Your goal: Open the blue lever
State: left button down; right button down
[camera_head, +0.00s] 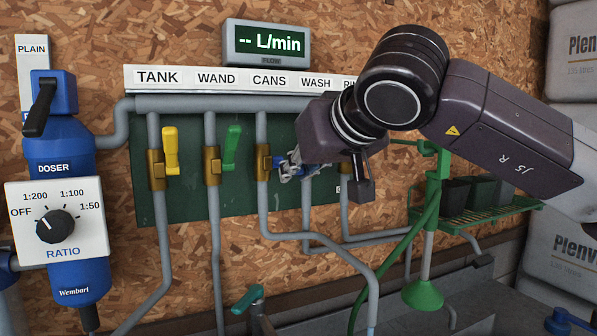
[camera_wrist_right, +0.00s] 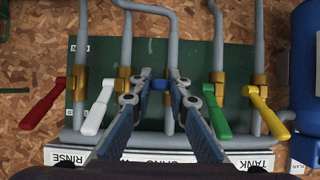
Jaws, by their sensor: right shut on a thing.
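The blue lever (camera_head: 278,161) is on the brass valve of the pipe under the CANS label. It is mostly covered by my right gripper (camera_head: 290,165) in the head view. In the right wrist view the lever's blue part (camera_wrist_right: 158,86) shows between the two fingers of my right gripper (camera_wrist_right: 163,80), which is shut on it. How far the lever is turned is hard to tell, as the fingers and wrist hide most of it. My left gripper is not in view.
The yellow lever (camera_head: 170,150) and green lever (camera_head: 232,147) are left of the blue one. White (camera_wrist_right: 98,107) and red (camera_wrist_right: 43,104) levers show in the wrist view. A flow display (camera_head: 266,44) hangs above.

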jog(key=shift+r, duration=0.15)
jog(key=c, duration=1.8)
grip_release()
jog(key=shift+w, duration=0.1)
jog(key=shift+c, duration=0.2)
jog(key=v, duration=1.2)
